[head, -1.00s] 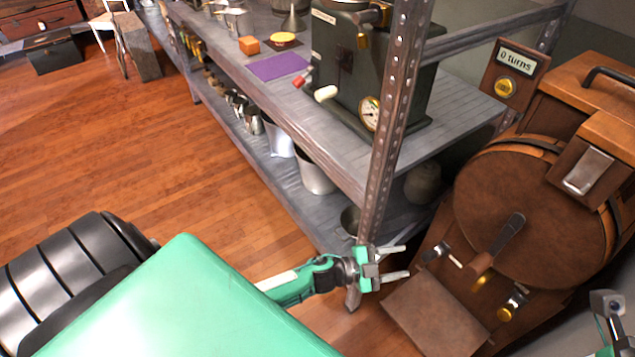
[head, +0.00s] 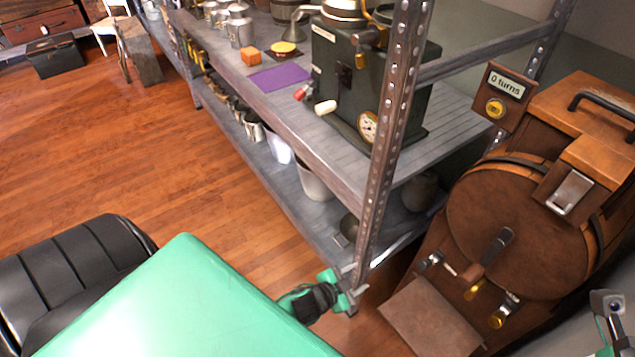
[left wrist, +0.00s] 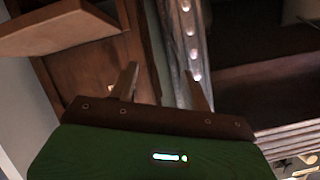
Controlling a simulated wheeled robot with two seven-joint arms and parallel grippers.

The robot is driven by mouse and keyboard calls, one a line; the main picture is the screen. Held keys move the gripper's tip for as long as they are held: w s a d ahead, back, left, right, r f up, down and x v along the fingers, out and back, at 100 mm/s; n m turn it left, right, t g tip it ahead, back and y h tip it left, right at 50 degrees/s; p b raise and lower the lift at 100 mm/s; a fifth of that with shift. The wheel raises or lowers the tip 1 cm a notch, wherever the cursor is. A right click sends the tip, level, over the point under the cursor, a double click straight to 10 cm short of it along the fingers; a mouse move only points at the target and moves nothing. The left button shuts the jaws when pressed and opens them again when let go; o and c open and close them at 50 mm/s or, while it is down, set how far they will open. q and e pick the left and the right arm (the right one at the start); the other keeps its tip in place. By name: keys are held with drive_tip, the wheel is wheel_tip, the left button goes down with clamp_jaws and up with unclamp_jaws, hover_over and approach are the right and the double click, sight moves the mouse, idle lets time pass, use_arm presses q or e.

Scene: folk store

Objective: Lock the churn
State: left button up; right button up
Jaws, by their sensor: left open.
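The churn (head: 520,225) is a brown wooden barrel on a stand at the right of the head view. Its round end faces me and carries a dark crank handle (head: 490,255). A metal latch plate (head: 570,193) sits at its upper rim. Small brass and metal fittings (head: 502,312) show below the round end. My left gripper (head: 355,281) is open and empty, left of the churn and close by the shelf post. Its two spread fingers show in the left wrist view (left wrist: 161,84). Part of my right arm (head: 611,310) shows at the right edge; its fingers cannot be made out.
A metal shelf rack (head: 378,180) stands left of the churn, with a green machine (head: 345,85) and several pots. A sign reading "0 turns" (head: 508,85) is above the churn. A sloping wooden board (head: 430,315) juts out at the churn's front.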

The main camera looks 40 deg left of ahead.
use_arm(q)
drive_tip(key=s+a+f+n+g+y+p, duration=0.1)
drive_tip(key=s+a+f+g+p, duration=0.1)
drive_tip(key=s+f, duration=0.3)
drive_tip(key=s+a+f+n+g+y+p, duration=0.1)
drive_tip(key=s+a+f+g+p, duration=0.1)
drive_tip(key=s+f+p, duration=0.2)
wheel_tip(320, 180, down, 3)
drive_tip(key=shift+s+a+f+g+p, duration=0.1)
drive_tip(key=shift+s+a+g+p, duration=0.25)
drive_tip(key=shift+s, duration=0.75)
drive_tip(key=shift+d, duration=0.1)
